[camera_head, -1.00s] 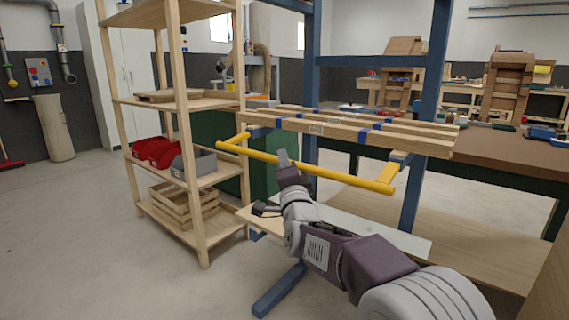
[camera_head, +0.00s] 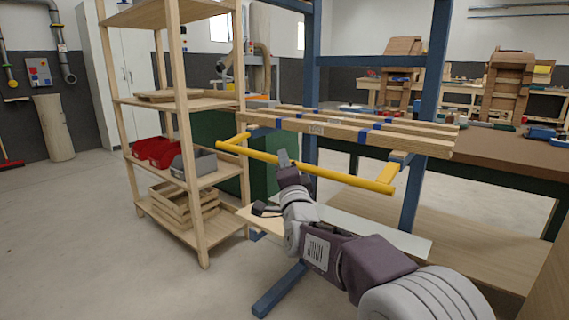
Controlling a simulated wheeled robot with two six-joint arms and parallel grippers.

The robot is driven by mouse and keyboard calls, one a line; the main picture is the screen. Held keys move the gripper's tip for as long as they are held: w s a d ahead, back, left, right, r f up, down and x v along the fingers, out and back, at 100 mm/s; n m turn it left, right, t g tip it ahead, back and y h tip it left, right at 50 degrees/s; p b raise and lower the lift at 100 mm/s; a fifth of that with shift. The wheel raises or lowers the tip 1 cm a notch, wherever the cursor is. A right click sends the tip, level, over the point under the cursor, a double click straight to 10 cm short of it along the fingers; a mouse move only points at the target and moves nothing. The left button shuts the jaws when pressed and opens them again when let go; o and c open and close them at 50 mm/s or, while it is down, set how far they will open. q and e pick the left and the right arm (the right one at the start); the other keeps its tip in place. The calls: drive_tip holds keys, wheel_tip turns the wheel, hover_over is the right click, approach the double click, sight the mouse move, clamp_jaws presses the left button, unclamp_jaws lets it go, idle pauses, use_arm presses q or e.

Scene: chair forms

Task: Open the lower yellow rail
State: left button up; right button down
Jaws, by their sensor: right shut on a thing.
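The yellow rail (camera_head: 335,177) is a long bar running from left to right in front of the blue frame (camera_head: 313,85). Short yellow arms at its two ends reach back towards the frame, below the wooden beams (camera_head: 345,132). My right gripper (camera_head: 284,160) is at the rail, left of its middle, and is shut on it. The right arm comes in from the lower right. The fingertips are small and partly hidden by the rail and the wrist. My left gripper is not in view.
A wooden shelf unit (camera_head: 197,130) with red bins (camera_head: 160,151), a grey bin (camera_head: 195,163) and a wooden crate (camera_head: 185,203) stands left of the rail. A wooden board (camera_head: 480,240) lies low at the right.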

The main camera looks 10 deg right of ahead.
drive_tip(key=shift+r+m+g+h+p, duration=0.15)
drive_tip(key=shift+r+m+g+p, duration=0.55)
drive_tip(key=shift+p, duration=0.85)
drive_tip(key=shift+r+m+g+h+p, duration=0.15)
drive_tip(key=shift+r+m+g+p, duration=0.2)
drive_tip(key=shift+r+p, duration=0.9)
drive_tip(key=shift+f, duration=0.3)
drive_tip(key=c, duration=1.3)
unclamp_jaws()
drive_tip(key=shift+s, duration=0.15)
drive_tip(key=s+a+f+p, duration=0.1)
drive_tip(key=s, duration=0.7)
drive_tip(key=shift+s+p, duration=0.35)
drive_tip(key=shift+p, duration=0.05)
